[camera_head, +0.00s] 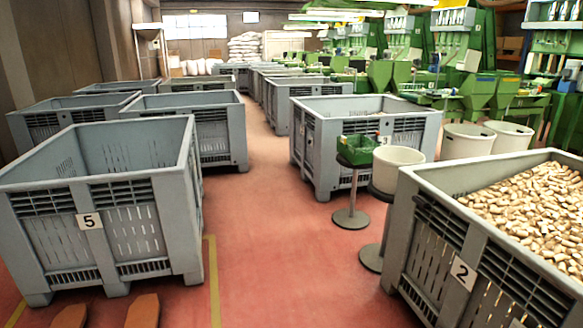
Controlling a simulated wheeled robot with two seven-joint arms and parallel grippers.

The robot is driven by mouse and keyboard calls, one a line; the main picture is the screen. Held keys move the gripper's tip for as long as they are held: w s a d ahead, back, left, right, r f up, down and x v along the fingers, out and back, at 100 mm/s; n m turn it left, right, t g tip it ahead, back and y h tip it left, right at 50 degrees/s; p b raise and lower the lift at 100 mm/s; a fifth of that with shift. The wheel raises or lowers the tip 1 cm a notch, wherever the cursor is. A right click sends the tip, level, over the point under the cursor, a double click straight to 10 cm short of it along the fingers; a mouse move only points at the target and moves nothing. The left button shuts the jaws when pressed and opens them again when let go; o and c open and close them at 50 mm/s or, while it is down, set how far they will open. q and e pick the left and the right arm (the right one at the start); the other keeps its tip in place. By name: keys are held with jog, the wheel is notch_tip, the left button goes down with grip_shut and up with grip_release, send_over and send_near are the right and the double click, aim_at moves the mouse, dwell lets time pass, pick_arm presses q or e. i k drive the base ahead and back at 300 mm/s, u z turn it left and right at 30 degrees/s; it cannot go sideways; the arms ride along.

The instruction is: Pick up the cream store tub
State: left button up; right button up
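A round cream tub (398,168) stands upright on a grey pedestal stand to the right of the aisle, between two grey crates. Its lower right side is partly hidden by the near right crate. Two more cream tubs, one (467,141) left of the other (509,137), stand farther back behind that crate. I cannot tell from the picture which one is called the store tub. Neither of my grippers is in view.
The near right crate (425,222) labelled 2 is full of cork stoppers. A green crate (358,150) sits on another stand beside the nearest tub. A large grey crate (98,232) labelled 5 stands at left. The red floor (270,240) between is clear.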

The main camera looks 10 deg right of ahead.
aim_at(387, 159)
jog(key=i, duration=1.6)
jog(key=z, duration=1.2)
